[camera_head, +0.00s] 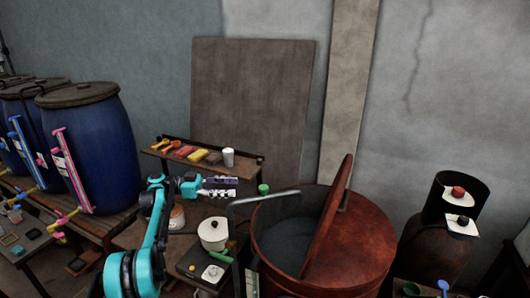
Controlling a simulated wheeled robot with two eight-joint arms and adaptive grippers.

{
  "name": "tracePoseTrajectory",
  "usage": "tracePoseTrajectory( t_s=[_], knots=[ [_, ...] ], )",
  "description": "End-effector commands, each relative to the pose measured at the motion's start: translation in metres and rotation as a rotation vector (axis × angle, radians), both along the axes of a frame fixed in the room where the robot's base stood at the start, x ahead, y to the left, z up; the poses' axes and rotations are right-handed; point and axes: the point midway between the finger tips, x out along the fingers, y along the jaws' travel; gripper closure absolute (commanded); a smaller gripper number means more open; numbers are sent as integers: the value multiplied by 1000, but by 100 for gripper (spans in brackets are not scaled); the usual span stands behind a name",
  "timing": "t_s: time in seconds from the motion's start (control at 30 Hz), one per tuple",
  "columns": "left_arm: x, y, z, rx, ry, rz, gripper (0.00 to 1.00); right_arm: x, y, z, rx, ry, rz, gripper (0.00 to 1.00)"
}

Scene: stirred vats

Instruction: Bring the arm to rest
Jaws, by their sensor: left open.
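My left arm is teal and black and rises from the bottom left, bending to the right. Its left gripper (236,187) points to the right, with its two fingers apart and nothing seen between them. It shows in front of the small shelf (252,165), above and beyond the white pot (213,233), and left of the rust-red vat (368,245). My right gripper is not in view.
Blue barrels (105,150) with taps stand at left. A white cup (228,157) stands on the shelf. A dark cylinder (440,240) stands at right.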

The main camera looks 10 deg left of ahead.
Motion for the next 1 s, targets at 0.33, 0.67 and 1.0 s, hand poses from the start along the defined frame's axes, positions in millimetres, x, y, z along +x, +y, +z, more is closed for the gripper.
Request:
tracePoseTrajectory(
  t_s=[0.33, 0.67, 1.0],
  knots=[
    [-35, -74, 25, 241, 393, 141, 49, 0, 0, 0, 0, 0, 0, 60],
    [-134, -121, 12, 505, 731, 444, 49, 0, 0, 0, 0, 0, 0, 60],
    [-267, -114, -39, 680, 870, 874, 49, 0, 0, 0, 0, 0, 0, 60]
  ],
)
